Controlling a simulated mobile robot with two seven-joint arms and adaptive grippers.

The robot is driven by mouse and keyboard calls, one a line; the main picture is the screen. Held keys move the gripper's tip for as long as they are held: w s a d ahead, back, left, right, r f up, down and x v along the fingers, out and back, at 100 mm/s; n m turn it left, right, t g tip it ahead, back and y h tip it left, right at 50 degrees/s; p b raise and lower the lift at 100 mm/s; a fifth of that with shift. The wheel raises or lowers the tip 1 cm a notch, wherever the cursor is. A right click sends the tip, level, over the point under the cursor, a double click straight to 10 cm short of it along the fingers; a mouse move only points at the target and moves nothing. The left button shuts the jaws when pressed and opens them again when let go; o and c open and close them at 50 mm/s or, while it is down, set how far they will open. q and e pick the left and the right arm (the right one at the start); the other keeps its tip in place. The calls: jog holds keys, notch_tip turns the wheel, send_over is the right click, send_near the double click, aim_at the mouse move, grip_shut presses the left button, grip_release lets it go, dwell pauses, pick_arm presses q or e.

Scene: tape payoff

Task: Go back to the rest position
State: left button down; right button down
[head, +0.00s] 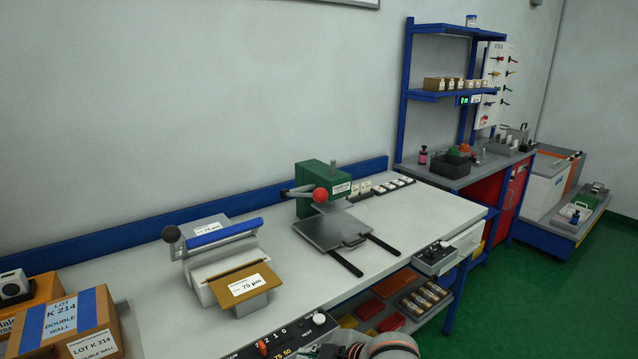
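Neither of my grippers can be made out in the head view. A grey and dark rounded part shows at the bottom edge, right of centre, cut off by the frame; no fingers show on it. A long pale workbench (425,215) runs along the wall. On it stand a green press with a red knob (322,185) and a tape payoff-like device with a blue bar (222,233) and a brown plate labelled 75 µm (246,284).
Boxes marked LOT K 214 (62,318) stand at the left front. A control panel (285,338) is at the bench's front edge. Trays (422,299) sit below the bench. A blue shelf rack (445,96) stands at the right. Green floor (545,290) is clear at the lower right.

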jog(key=s+d+f+m+h, duration=0.1)
jog(key=s+d+m+h, duration=0.25)
jog(key=s+d, duration=0.65)
jog(key=s+d+f+m+h, duration=0.25)
jog(key=s+d+h, duration=0.25)
jog(key=d, duration=1.1)
jog(key=s+d+f+m+h, duration=0.1)
jog(key=s+d+m+h, duration=0.3)
jog(key=s+d, duration=0.55)
jog(key=w+a+f+m+t+y, duration=0.1)
jog(key=a+f+y, duration=0.2)
jog(key=a+f, duration=0.2)
jog(key=w+a+f+m+t+y, duration=0.1)
jog(key=a+f+y, duration=0.3)
jog(key=f, duration=0.7)
jog(key=shift+w+a+m+t, duration=0.3)
jog(key=shift+a+m+t, duration=0.3)
jog(key=shift+a, duration=0.4)
